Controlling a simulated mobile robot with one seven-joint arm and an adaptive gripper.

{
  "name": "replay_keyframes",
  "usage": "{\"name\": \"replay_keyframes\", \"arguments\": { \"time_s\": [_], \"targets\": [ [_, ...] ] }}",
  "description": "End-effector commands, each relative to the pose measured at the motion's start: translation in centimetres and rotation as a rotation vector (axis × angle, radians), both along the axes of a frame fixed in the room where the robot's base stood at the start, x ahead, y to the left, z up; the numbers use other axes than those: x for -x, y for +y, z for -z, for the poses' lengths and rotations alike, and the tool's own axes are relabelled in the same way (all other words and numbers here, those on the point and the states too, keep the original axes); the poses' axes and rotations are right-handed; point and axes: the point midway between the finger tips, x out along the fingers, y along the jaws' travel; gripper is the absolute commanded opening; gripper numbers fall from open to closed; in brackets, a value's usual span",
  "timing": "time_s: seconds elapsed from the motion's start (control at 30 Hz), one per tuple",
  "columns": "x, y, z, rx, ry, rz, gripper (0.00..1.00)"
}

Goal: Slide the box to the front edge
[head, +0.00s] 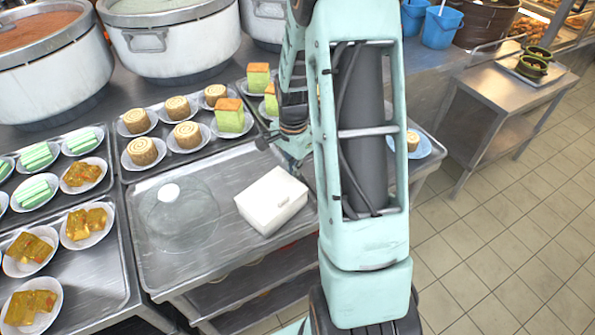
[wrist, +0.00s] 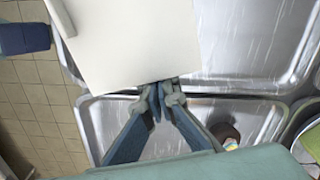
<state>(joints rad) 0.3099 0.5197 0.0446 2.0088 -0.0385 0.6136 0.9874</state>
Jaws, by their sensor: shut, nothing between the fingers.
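In the wrist view the box (wrist: 130,40) fills the upper left. My gripper (wrist: 158,88) is shut and empty, with its fingertips right at the near edge of the box. I cannot tell whether they touch it. In the head view my arm hides part of the gripper, which is behind the box on its far side.
A clear dome lid (head: 178,215) stands left of the box on the same tray. Plates of rolls and green cakes (head: 230,115) stand behind. Large stockpots (head: 170,45) line the back. A tiled floor (head: 500,240) lies to the right.

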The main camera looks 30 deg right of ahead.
Motion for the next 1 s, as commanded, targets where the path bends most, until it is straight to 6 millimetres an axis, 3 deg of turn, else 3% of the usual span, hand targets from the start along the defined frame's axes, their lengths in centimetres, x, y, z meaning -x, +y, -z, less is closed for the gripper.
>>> {"name": "replay_keyframes", "arguments": {
  "time_s": [0.27, 0.53, 1.0],
  "targets": [
    [0.0, 0.2, 0.0, 0.000, 0.000, -0.001, 0.00],
    [0.8, 2.2, 0.1, 0.000, 0.000, -0.001, 0.00],
    [0.7, 1.9, 0.0, 0.000, 0.000, 0.000, 0.00]
  ]
}}
